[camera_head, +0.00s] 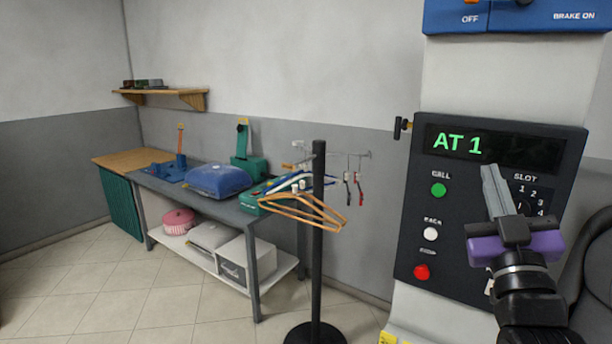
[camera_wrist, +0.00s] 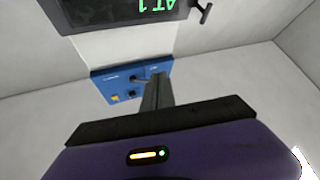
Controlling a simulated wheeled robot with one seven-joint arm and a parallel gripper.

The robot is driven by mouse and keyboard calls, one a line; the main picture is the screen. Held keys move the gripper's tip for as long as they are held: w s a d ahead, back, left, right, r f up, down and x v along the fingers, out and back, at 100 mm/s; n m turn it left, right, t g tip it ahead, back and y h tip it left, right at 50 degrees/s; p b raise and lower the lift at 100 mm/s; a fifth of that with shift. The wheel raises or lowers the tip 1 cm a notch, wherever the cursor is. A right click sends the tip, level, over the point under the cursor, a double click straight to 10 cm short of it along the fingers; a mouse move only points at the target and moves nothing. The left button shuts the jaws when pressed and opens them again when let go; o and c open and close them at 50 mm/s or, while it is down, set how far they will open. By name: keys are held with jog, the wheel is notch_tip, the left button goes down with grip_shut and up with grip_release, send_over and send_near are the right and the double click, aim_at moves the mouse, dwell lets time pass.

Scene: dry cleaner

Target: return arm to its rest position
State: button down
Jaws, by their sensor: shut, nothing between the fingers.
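My gripper (camera_head: 497,190), with a purple body and grey fingers, is shut and empty. In the head view it stands at the right, with its fingers pointing up in front of the dark control panel (camera_head: 418,250). It hides part of the panel around the slot dial; I cannot tell whether it touches the panel. The panel's display reads "AT 1" in green. A green, a white and a red button show at its left. In the wrist view the gripper's fingers (camera_wrist: 157,92) are together, and the panel (camera_wrist: 110,12) appears upside down at the top.
A blue box (camera_head: 515,16) marked "OFF" and "BRAKE ON" is above the panel. A black stand (camera_head: 318,240) with wooden hangers (camera_head: 300,212) is left of the panel. A grey workbench (camera_head: 222,202) stands against the wall behind. The tiled floor at left is clear.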

jog(key=s+a+f+m+g+y, duration=0.1)
jog(key=s+a+f, duration=0.2)
jog(key=s+f, duration=0.65)
jog(key=s+a+f+m+g+y, duration=0.1)
jog(key=s+a+f, duration=0.1)
jog(key=s+f, duration=0.75)
jog(key=s+a+f+g+y+b, duration=0.1)
jog(key=s+a+f+g, duration=0.1)
jog(key=s+f, duration=0.7)
jog(key=s+a+f+g, duration=0.2)
jog(key=s+f+g, duration=0.3)
jog(key=s+f, duration=0.4)
jog(key=s, duration=0.7)
jog(key=shift+f+y+b, duration=0.15)
jog(key=shift+y+b, duration=0.25)
